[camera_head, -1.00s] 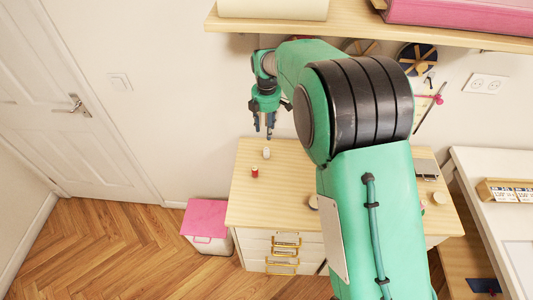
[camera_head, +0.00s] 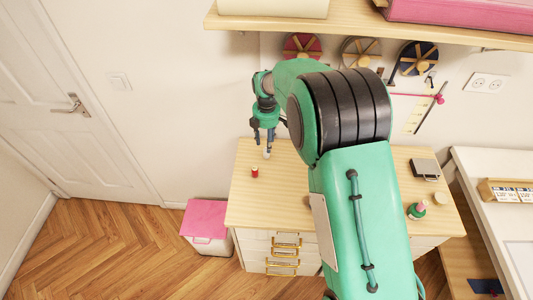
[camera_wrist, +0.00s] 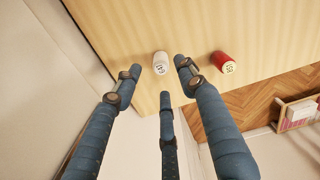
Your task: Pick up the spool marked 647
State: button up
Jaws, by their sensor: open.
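A small white spool (camera_head: 266,155) stands on the wooden dresser top near its back left. It also shows in the wrist view (camera_wrist: 160,62) with dark marks on its end, too small to read surely. A red spool (camera_head: 255,172) stands a little in front of it; its pale marked end shows in the wrist view (camera_wrist: 229,68), also not clearly readable. My gripper (camera_head: 268,146) has three blue fingers, spread open and empty. It hangs over the white spool, close to it. In the wrist view the white spool appears between the fingertips (camera_wrist: 157,76), and the red spool lies outside them.
On the dresser's right (camera_head: 400,160) are a dark box (camera_head: 424,168) and a green item with a pink top (camera_head: 417,210). A wall shelf (camera_head: 360,33) is above; a pink-lidded bin (camera_head: 204,220) stands left. The dresser's front left is clear.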

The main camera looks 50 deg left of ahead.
aim_at(266, 153)
jog(key=shift+f, duration=0.1)
jog(key=shift+f+b, duration=0.4)
jog(key=shift+f, duration=2.1)
jog(key=c, duration=0.9)
